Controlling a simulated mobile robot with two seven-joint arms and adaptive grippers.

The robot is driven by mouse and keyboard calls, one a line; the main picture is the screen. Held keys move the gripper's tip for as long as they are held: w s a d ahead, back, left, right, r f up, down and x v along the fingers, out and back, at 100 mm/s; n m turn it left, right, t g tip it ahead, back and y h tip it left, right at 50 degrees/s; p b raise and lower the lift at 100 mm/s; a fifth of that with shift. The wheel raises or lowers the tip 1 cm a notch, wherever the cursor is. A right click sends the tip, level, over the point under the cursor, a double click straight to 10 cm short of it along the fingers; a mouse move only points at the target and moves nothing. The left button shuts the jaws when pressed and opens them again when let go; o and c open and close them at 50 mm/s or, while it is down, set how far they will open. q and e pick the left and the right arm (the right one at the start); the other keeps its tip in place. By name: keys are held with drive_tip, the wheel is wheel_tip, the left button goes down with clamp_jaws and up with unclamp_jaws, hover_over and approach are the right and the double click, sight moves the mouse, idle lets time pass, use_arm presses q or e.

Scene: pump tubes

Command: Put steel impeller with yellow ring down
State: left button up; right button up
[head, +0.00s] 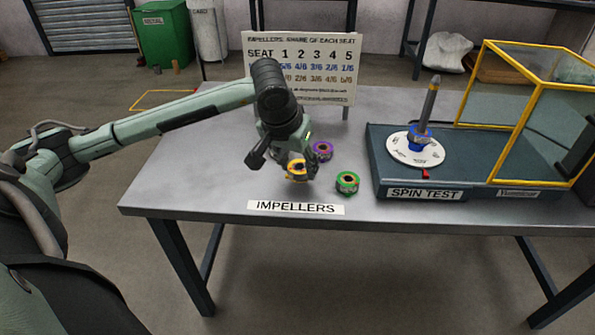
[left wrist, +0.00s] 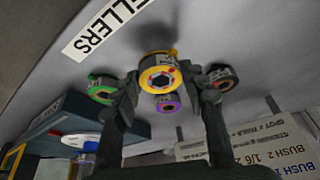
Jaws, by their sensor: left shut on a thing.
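The steel impeller with the yellow ring (head: 296,167) is between the fingers of my left gripper (head: 301,173), which is shut on it. It also shows in the left wrist view (left wrist: 161,72), with a finger on each side. It is at or just above the table top near the IMPELLERS label; I cannot tell whether it touches. The purple-ringed impeller (head: 322,149) and the green-ringed impeller (head: 347,182) stand close by to its right. My right gripper is not in view.
Another dark impeller with a reddish ring (left wrist: 221,77) shows beside the right finger in the left wrist view. The spin test stand (head: 480,180) holds a blue-ringed part (head: 419,134) on its spindle. A sign (head: 301,67) stands behind. The table's left part (head: 190,165) is clear.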

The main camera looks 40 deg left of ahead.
use_arm(q)
drive_tip(key=shift+f, duration=1.2)
drive_tip(key=shift+f, duration=0.15)
drive_tip(key=o, duration=1.4)
drive_tip(key=shift+o, duration=0.2)
drive_tip(key=shift+r, duration=0.25)
drive_tip(key=v, duration=1.2)
drive_tip(key=shift+f, duration=0.1)
